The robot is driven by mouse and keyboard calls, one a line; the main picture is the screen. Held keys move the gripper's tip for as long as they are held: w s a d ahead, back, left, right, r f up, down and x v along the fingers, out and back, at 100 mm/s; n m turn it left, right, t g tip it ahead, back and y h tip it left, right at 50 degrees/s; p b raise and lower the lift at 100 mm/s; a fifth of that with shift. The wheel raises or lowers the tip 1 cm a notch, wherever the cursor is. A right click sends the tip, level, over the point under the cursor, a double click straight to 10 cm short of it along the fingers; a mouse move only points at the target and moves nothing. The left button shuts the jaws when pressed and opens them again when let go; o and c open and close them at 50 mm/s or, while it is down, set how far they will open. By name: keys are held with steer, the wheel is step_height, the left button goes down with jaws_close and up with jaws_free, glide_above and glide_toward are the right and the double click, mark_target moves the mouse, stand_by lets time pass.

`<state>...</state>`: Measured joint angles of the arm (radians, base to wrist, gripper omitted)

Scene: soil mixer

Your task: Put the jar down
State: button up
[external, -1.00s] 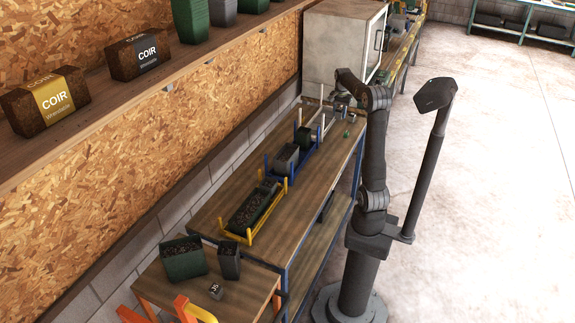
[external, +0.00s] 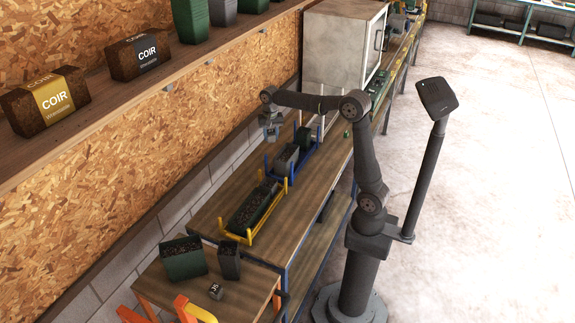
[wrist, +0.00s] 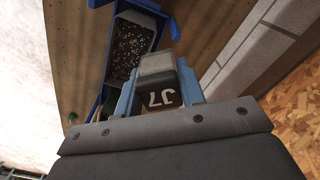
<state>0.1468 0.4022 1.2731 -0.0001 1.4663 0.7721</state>
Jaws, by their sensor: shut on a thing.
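The jar (wrist: 157,68) is small, with a grey lid and dark contents, and reads "J7" in the wrist view. My gripper (wrist: 158,88) is shut on it, with a blue-grey finger on each side. In the external view my gripper (external: 271,130) hangs above the wall side of the long workbench, near the blue rack. The jar is too small to make out clearly there. In the wrist view it appears beside the blue rack and its soil tray. I cannot tell whether its base touches the bench.
On the workbench (external: 220,207) stand a blue rack with a grey soil container (external: 286,160) and a yellow rack with a soil tray (external: 250,207). Another labelled jar (external: 216,291) and two dark soil pots are on the near table. A white cabinet (external: 338,45) stands behind.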

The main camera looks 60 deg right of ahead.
steer(key=a+n, duration=0.3)
steer(key=a, duration=1.2)
steer(key=n, duration=0.8)
glide_above(256, 292)
steer(key=f, duration=1.7)
steer(key=shift+d+f, duration=0.2)
steer(key=shift+f, duration=0.2)
steer(key=shift+s+a+f, duration=0.1)
steer(key=shift+a+f, duration=0.15)
steer(key=shift+f, duration=1.9)
